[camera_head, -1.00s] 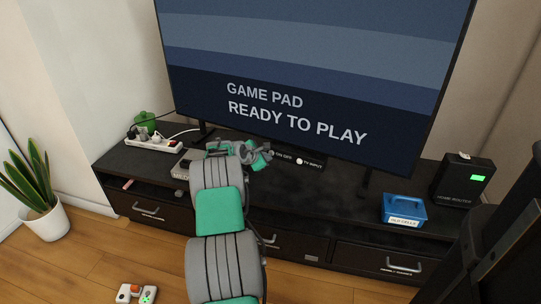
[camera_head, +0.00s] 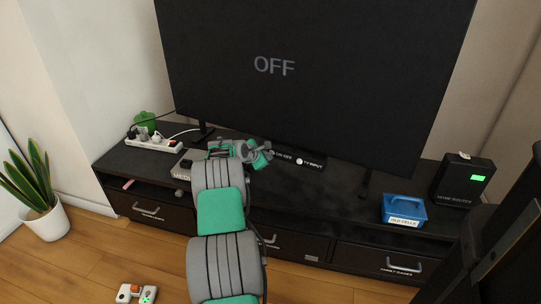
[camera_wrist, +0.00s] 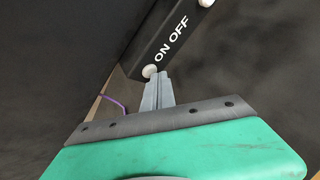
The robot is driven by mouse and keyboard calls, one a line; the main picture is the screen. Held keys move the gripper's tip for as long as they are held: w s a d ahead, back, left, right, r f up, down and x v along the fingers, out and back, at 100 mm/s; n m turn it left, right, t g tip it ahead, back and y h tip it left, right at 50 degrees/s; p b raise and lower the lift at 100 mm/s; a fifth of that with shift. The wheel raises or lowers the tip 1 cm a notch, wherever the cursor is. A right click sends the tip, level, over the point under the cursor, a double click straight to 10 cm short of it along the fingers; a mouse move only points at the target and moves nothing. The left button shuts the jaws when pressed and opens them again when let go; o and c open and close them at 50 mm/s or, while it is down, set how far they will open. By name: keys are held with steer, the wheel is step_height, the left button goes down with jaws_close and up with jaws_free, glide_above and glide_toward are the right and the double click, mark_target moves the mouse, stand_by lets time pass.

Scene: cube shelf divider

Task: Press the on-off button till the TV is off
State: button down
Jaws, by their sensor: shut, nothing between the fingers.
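The TV (camera_head: 330,90) stands on the black cabinet and its dark screen reads "OFF". A black bar labelled "ON OFF" (camera_wrist: 165,45) sits below the screen and carries the round white on-off button (camera_wrist: 149,71). My gripper (camera_wrist: 161,76) is shut and empty, with its fingertips right beside the on-off button; I cannot tell if they touch it. In the head view my gripper (camera_head: 265,155) is at the bar below the screen, and my arm hides the on-off button there.
A second white button (camera_head: 299,160), labelled "TV INPUT", is on the same bar. The cabinet (camera_head: 300,195) also holds a power strip (camera_head: 154,146), a blue box (camera_head: 403,210) and a black router (camera_head: 462,180). A plant stands at left.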

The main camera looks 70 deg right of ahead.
steer(key=shift+a+p, duration=0.55)
steer(key=shift+a, duration=0.3)
steer(key=a+p, duration=0.2)
steer(key=a, duration=0.1)
steer(key=shift+w+a+r, duration=0.15)
steer(key=shift+a+r, duration=0.05)
steer(key=shift+a, duration=0.1)
steer(key=shift+a+f+p, duration=0.15)
steer(key=shift+a+p, duration=0.35)
steer(key=shift+a, duration=0.2)
